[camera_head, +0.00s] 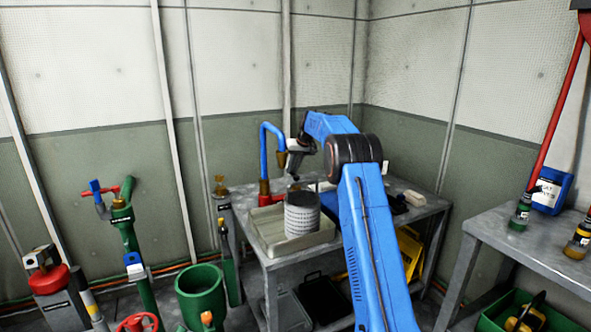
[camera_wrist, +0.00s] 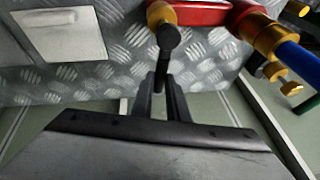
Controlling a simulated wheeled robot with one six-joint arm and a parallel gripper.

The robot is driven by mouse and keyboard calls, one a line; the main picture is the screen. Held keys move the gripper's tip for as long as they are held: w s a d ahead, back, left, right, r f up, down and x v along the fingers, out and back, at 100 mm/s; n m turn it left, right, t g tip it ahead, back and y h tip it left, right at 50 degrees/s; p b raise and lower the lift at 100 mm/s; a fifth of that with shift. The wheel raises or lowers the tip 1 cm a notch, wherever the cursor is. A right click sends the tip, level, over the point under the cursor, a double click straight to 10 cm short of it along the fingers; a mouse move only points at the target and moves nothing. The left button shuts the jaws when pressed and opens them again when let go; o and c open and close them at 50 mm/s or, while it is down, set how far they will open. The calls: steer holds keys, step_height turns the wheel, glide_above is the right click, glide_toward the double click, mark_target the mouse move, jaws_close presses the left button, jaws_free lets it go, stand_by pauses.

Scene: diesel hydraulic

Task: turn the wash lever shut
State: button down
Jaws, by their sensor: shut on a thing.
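The wash lever (camera_wrist: 167,42) is a dark handle at the end of the red pipe (camera_wrist: 205,12), next to a brass fitting (camera_wrist: 160,13). My gripper (camera_wrist: 163,92) is shut on the lower end of the handle in the wrist view. In the head view my gripper (camera_head: 296,155) is over the back of the metal bench, beside the blue spout pipe (camera_head: 264,140) and its brass nozzle (camera_head: 281,160). The lever cannot be made out in the head view.
On the bench (camera_head: 338,253) stand a pale tray (camera_head: 262,232) and a grey-white ribbed cylinder (camera_head: 302,215). Green pipework (camera_head: 130,235) and a green open drum (camera_head: 201,290) stand at the left. Another bench (camera_head: 530,245) stands at the right.

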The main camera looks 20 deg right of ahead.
steer(key=shift+a+n, duration=0.3)
steer(key=shift+n, duration=0.2)
steer(key=shift+y, duration=0.3)
steer(key=c, duration=1.7)
jaws_free()
steer(key=v, duration=1.7)
steer(key=shift+r, duration=0.2)
